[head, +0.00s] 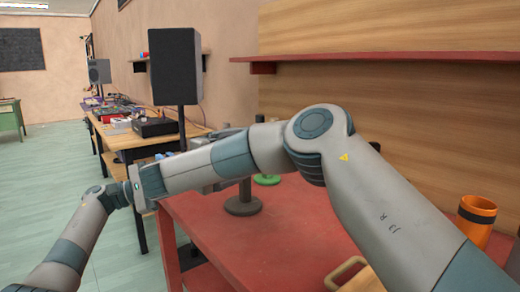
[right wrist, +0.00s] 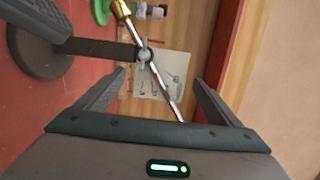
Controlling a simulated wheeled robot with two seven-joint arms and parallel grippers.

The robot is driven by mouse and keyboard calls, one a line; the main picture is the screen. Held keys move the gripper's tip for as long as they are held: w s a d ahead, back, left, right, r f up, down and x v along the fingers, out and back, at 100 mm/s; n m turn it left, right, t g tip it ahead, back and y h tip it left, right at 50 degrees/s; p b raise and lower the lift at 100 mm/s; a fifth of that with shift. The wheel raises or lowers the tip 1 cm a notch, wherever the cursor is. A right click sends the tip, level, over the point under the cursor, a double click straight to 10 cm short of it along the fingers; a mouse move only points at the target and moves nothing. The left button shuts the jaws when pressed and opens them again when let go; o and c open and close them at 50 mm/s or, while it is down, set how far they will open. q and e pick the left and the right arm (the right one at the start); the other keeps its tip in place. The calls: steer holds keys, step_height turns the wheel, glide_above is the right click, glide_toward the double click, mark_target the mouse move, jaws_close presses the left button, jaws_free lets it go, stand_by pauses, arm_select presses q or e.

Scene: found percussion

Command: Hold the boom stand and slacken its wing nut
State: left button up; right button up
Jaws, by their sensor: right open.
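The boom stand shows in the right wrist view: a dark post (right wrist: 100,48) rises from a round dark base (right wrist: 28,62). A grey wing nut (right wrist: 144,54) sits at the post's top, where a thin metal boom rod (right wrist: 163,88) crosses at a slant. In the head view only its base (head: 243,206) and lower post show below my right forearm. My right gripper (right wrist: 160,88) is open and empty, with the wing nut ahead between its fingers. A grey finger of my left gripper (right wrist: 36,18) lies against the post; its other finger is hidden.
A red table (head: 290,225) bears the stand, a green base (head: 267,180) and an orange cup (head: 476,220). A wooden panel with a red shelf (head: 400,58) stands behind. A black speaker (head: 176,66) rises beyond.

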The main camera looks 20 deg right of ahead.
steer(key=x, duration=0.7)
steer(key=c, duration=1.5)
